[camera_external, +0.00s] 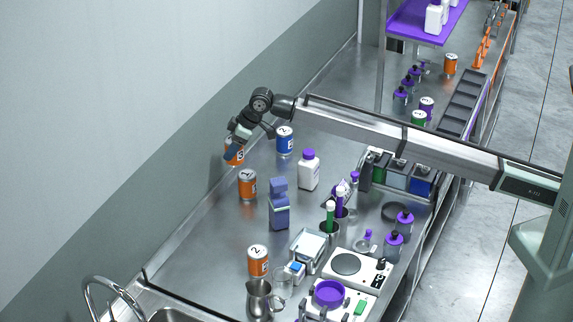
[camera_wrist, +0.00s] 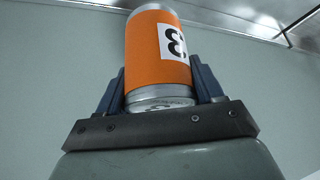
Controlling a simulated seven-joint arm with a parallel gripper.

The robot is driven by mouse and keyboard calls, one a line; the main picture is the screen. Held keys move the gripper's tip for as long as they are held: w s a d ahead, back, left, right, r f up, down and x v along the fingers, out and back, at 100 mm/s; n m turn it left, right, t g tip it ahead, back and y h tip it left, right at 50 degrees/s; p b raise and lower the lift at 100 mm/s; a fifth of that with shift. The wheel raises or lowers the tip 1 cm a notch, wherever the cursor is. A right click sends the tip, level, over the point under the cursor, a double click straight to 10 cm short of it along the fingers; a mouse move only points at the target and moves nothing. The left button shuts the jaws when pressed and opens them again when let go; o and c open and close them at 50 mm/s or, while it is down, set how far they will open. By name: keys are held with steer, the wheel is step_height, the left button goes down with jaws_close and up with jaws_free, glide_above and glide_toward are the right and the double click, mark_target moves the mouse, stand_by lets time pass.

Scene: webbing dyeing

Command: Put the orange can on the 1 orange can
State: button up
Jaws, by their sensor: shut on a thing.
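My gripper (camera_external: 240,140) is shut on an orange can (camera_external: 235,157) with silver rims and a white label, near the wall side of the table. The wrist view shows this orange can (camera_wrist: 150,60) between the two blue fingers, with a dark digit like a 3 or 8 on its label. Another orange can (camera_external: 247,188) stands upright on the table just below it in the picture; its label seems to read 1, but is small. A third orange can (camera_external: 258,264), its label seeming to read 2, stands farther toward the front.
A blue can (camera_external: 285,143) and a white bottle with purple cap (camera_external: 308,173) stand right of my gripper. A blue-grey block-shaped item (camera_external: 279,208) stands near the middle can. The wall (camera_external: 150,150) runs close on the left. Glassware and scales crowd the table's right front.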

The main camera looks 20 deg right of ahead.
steer(key=w+d+r, duration=0.2)
steer(key=w+r, duration=0.1)
steer(key=n+g, duration=0.2)
steer(key=n, duration=0.1)
glide_above(244, 175)
steer(key=shift+w+f, duration=0.1)
steer(key=shift+f, duration=4.65)
steer(key=o, duration=1.3)
steer(key=shift+f, duration=0.15)
steer(key=v, duration=1.2)
steer(key=shift+s+d, duration=0.2)
steer(key=shift+d, duration=0.05)
